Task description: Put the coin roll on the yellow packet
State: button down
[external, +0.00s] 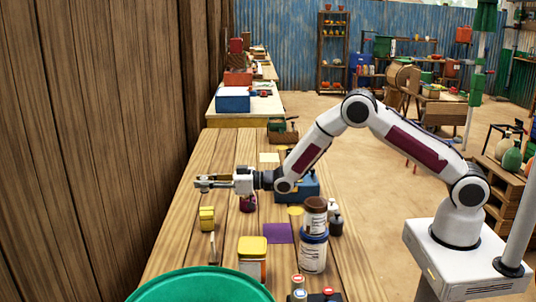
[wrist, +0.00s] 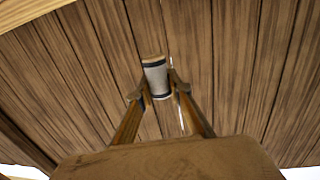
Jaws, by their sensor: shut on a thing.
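My gripper (external: 205,182) reaches left over the table, held level above its left part. In the wrist view my gripper (wrist: 158,88) has its fingertips on either side of the coin roll (wrist: 155,74), a pale cylinder with dark bands and a tan end. The roll is held between the tips, slightly tilted in that view; it is too small to make out clearly in the external view. A small yellow block (external: 207,218), which looks like the yellow packet, stands on the table below and slightly nearer the camera than the gripper. Nothing is visible on top of it.
A yellow-topped box (external: 252,247), a purple sheet (external: 279,233), and stacked jars (external: 313,252) stand nearer the camera. A dark purple pot (external: 248,204) and a blue box (external: 300,187) are near my arm. A green tub (external: 205,287) fills the front. A plank wall (external: 95,140) borders the left.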

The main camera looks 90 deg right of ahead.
aim_at(205, 189)
jog(key=shift+f, duration=1.5)
jog(key=shift+f, duration=1.9)
jog(key=shift+f, duration=0.1)
jog(key=c, duration=1.8)
grip_release()
jog(key=shift+c, duration=0.2)
jog(key=shift+s, duration=0.1)
jog(key=s+a, duration=0.1)
jog(key=s, duration=1)
jog(key=shift+s+r, duration=0.35)
jog(key=shift+a+r, duration=0.1)
jog(key=shift+r, duration=0.05)
